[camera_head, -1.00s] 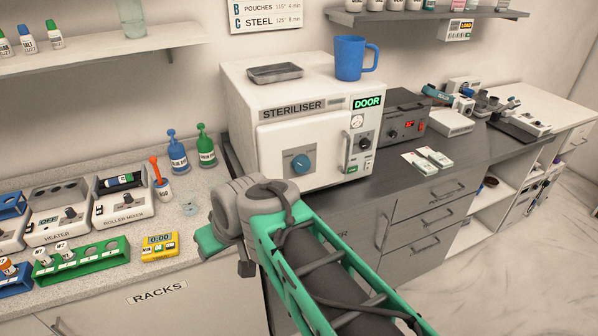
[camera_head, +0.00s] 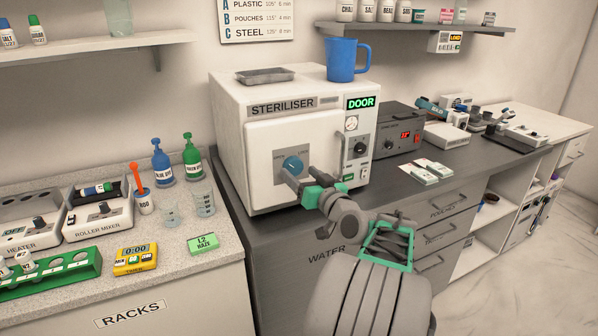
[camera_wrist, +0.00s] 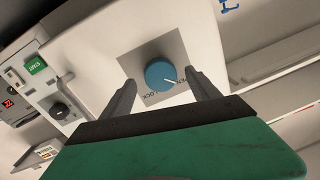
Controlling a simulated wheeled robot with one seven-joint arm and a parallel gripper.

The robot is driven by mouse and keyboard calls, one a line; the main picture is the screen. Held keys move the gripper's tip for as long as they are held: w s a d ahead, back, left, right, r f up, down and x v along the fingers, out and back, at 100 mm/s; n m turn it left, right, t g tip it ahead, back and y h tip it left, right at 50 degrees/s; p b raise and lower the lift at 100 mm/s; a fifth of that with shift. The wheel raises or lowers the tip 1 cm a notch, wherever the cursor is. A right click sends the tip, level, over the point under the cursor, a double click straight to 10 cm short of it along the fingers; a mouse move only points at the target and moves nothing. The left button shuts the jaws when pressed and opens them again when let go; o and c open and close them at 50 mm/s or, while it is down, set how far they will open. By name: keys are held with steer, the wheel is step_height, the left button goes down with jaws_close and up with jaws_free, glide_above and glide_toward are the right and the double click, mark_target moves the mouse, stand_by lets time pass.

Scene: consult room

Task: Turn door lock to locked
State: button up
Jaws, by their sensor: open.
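The door lock is a round blue knob (camera_head: 292,165) on a grey square plate on the steriliser door (camera_head: 262,180). Labels sit above the knob; the right one seems to read LOCK. In the wrist view the knob (camera_wrist: 160,75) appears turned around, with its white pointer toward the label at the right, away from LOCK. My gripper (camera_head: 302,180) is open in front of the knob. In the wrist view its fingers (camera_wrist: 160,92) stand on either side of the knob, with gaps showing; I cannot tell any contact. The door looks closed, and a green DOOR display (camera_head: 360,102) is lit.
A blue jug (camera_head: 346,60) and a metal tray (camera_head: 265,76) stand on top of the steriliser. Its control panel (camera_head: 357,150) is right of the door. A grey power unit (camera_head: 400,130) stands further right. Beakers, bottles and a timer (camera_head: 135,260) are on the left counter.

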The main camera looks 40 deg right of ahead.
steer(key=shift+w+d, duration=0.15)
steer(key=shift+w, duration=0.55)
steer(key=shift+c, duration=0.4)
steer(key=c, duration=1.3)
